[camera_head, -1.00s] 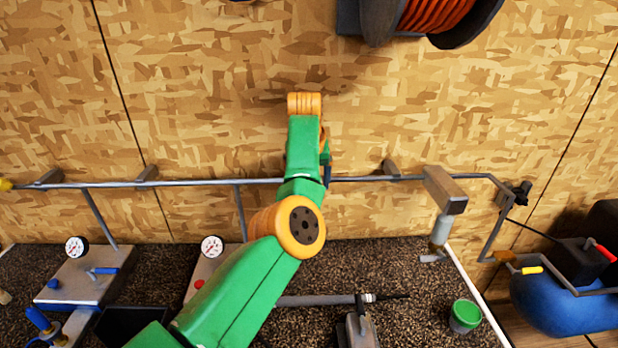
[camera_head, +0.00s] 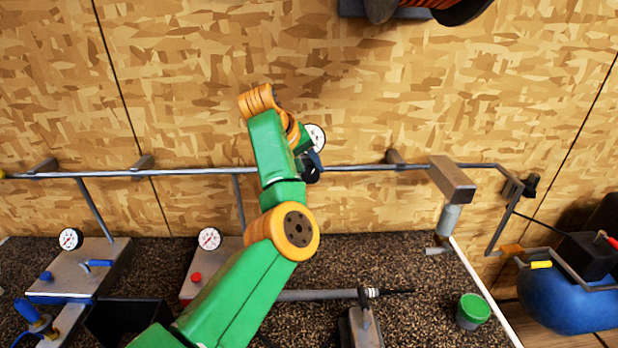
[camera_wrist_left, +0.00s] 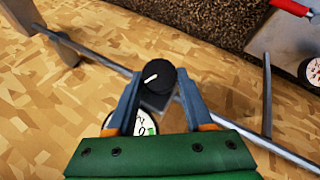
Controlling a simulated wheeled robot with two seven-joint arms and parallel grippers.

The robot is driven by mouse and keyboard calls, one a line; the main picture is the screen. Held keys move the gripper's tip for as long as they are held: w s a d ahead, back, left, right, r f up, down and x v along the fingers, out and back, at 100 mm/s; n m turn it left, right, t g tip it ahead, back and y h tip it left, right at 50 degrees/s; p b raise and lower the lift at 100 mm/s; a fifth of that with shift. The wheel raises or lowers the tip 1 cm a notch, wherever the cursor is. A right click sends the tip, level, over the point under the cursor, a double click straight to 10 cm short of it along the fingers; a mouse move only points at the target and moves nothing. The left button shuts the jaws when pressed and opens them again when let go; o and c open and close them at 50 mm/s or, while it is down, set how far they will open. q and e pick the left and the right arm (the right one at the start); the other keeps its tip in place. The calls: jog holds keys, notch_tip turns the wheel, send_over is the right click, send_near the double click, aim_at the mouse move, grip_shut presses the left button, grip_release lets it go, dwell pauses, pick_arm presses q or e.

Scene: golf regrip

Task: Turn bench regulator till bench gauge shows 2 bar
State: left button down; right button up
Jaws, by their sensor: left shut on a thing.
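The bench regulator is on the wall pipe; its round black knob (camera_wrist_left: 160,76) with a white mark shows in the left wrist view. My left gripper (camera_wrist_left: 159,78) is shut on this knob, one finger on each side. In the head view the dark regulator (camera_head: 312,173) is partly hidden behind my green and orange left arm. A white round gauge (camera_head: 316,137), apparently the bench gauge, sits just above it. The gauge also shows in the left wrist view (camera_wrist_left: 145,124), partly covered by the gripper; its needle cannot be read clearly. My right gripper is out of view.
The wall pipe (camera_head: 385,168) runs along the wooden wall. Two more gauges (camera_head: 70,239) (camera_head: 209,239) stand on metal plates on the dark bench. A green-lidded jar (camera_head: 473,309), a nozzle (camera_head: 447,220) and a blue tank (camera_head: 560,300) are at the right.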

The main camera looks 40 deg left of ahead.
pick_arm(q)
jog(key=shift+c, duration=1.4)
grip_release()
jog(key=shift+s+r, duration=0.1)
jog(key=shift+s+r, duration=0.15)
jog(key=shift+r, duration=0.05)
jog(key=b+v, duration=0.2)
jog(key=v, duration=0.4)
jog(key=shift+s+r, duration=0.15)
jog(key=shift+r, duration=0.1)
